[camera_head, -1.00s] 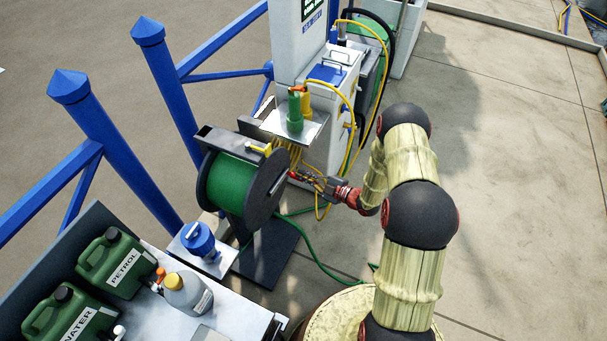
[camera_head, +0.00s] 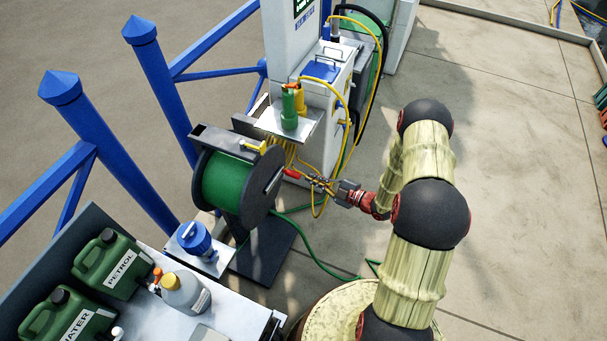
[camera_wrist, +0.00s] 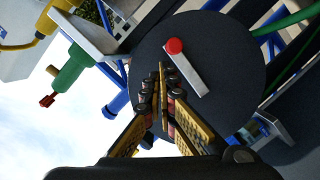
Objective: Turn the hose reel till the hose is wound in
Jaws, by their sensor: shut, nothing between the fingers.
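The hose reel has a green drum (camera_head: 226,182) between black round side plates (camera_head: 261,192), on a dark stand. In the wrist view its side plate (camera_wrist: 225,75) fills the middle, with a pale crank arm (camera_wrist: 187,70) and a red knob (camera_wrist: 174,46) at the crank's upper end. The red knob also shows in the head view (camera_head: 292,173). Green hose (camera_head: 318,263) lies on the floor right of the stand. My gripper (camera_head: 311,179) is shut and empty, apart from the knob on its right in the head view. Its fingertips (camera_wrist: 162,66) appear just below the knob in the wrist view.
A white pedestal (camera_head: 325,100) with yellow cables and a shelf holding a green nozzle (camera_head: 289,110) stands behind the reel. A bench with green cans (camera_head: 112,263) and a blue-capped fitting (camera_head: 195,239) is at front left. Floor to the right is open.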

